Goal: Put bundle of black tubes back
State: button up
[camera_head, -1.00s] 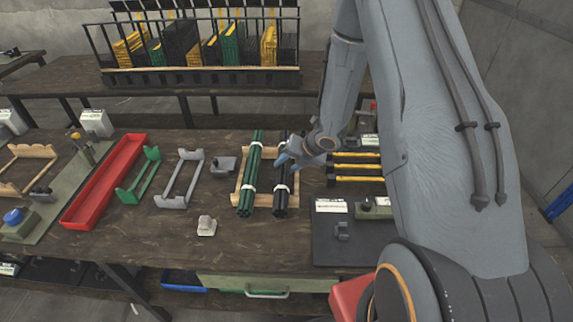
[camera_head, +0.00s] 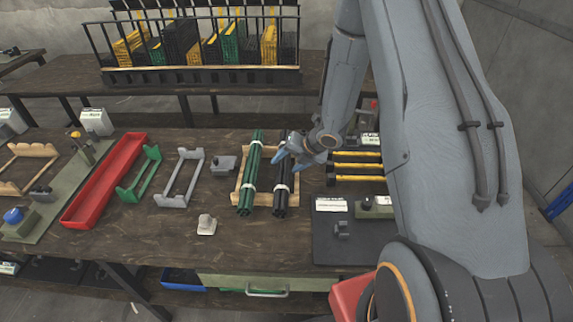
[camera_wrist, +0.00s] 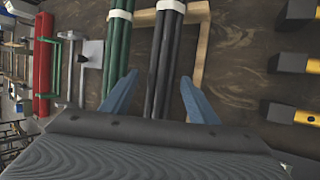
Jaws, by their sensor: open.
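The bundle of black tubes (camera_head: 283,187) lies on a light wooden rack on the table, with a white band around it. A bundle of green tubes (camera_head: 250,178) lies just to its left on the same wooden rack (camera_head: 237,183). My gripper (camera_head: 290,158) is over the black bundle. In the wrist view, the black bundle (camera_wrist: 164,62) runs between the two blue fingers of my open gripper (camera_wrist: 155,95). I cannot tell whether the fingers touch the tubes.
Yellow-and-black bars (camera_head: 356,167) lie to the right. A dark mat (camera_head: 340,250) is at the front right. A grey cradle (camera_head: 180,180), a green cradle (camera_head: 140,176) and a red tray (camera_head: 105,180) stand to the left. The table front is mostly clear.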

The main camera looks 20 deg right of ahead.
jog(key=s+d+r+m+h+b, duration=0.1)
jog(key=s+d+r+m+h, duration=0.15)
jog(key=r+m, duration=0.35)
jog(key=s+d+r+m+h+b, duration=0.1)
jog(key=s+d+r+m, duration=0.2)
jog(key=r, duration=0.4)
jog(key=s+a+r+m+g, duration=0.2)
jog(key=s+a+m, duration=0.1)
jog(key=s+m, duration=0.6)
jog(key=s+a+r+m+g, duration=0.2)
jog(key=s+a+r+m, duration=0.1)
jog(key=s+m, duration=0.6)
jog(key=m, duration=0.4)
jog(key=shift+s+a+h, duration=0.3)
jog(key=shift+a+h, duration=0.05)
notch_tip(320, 180, down, 3)
jog(key=b, duration=0.3)
jog(key=shift+w+f, duration=0.1)
jog(key=shift+f, duration=0.1)
